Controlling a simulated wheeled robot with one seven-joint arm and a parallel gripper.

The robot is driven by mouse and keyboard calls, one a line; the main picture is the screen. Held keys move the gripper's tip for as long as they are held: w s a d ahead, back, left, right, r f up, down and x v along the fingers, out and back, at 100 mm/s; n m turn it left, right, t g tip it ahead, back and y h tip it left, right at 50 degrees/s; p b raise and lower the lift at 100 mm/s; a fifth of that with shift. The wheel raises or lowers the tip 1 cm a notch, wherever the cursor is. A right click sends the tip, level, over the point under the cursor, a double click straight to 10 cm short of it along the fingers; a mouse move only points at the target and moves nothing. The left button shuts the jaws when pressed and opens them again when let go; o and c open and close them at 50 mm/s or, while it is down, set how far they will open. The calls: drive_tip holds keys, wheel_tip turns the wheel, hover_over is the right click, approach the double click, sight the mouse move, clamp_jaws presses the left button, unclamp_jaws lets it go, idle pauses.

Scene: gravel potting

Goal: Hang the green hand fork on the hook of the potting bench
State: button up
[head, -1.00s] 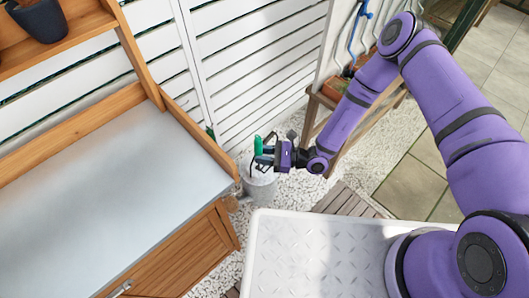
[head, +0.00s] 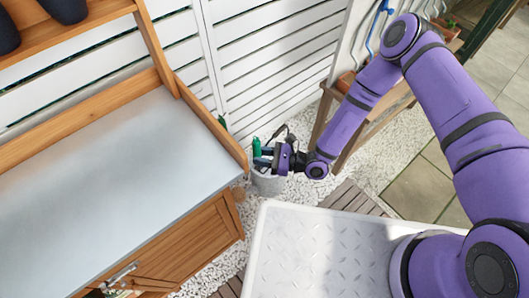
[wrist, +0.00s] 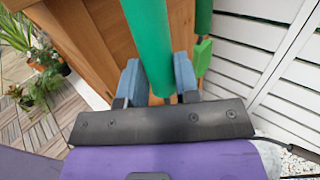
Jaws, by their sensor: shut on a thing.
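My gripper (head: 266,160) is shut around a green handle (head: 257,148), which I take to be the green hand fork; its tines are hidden. In the wrist view the handle (wrist: 148,40) stands upright between the blue fingers (wrist: 157,80). The gripper is just right of the end of the potting bench (head: 110,165), apart from it in the head view. I cannot make out the hook. A second green thing (wrist: 203,52) shows beside the bench's wooden side in the wrist view, right of the held handle.
A grey bucket (head: 268,186) stands on the gravel below my gripper. A white slatted fence (head: 270,60) runs behind. Dark pots (head: 66,8) stand on the bench shelf. A wooden stand (head: 375,115) is at the right. The bench top is clear.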

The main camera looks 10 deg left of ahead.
drive_tip(key=shift+s+a+f, duration=0.15)
drive_tip(key=shift+s+a, duration=0.45)
drive_tip(key=shift+s, duration=0.1)
drive_tip(key=shift+s+a+f, duration=0.3)
drive_tip(key=shift+s, duration=0.05)
drive_tip(key=shift+f, duration=0.1)
drive_tip(key=o, duration=1.1)
drive_tip(key=shift+c, duration=0.2)
drive_tip(key=d, duration=1)
drive_tip(key=shift+d+f, duration=0.15)
drive_tip(key=shift+d, duration=0.25)
drive_tip(key=shift+w, duration=0.1)
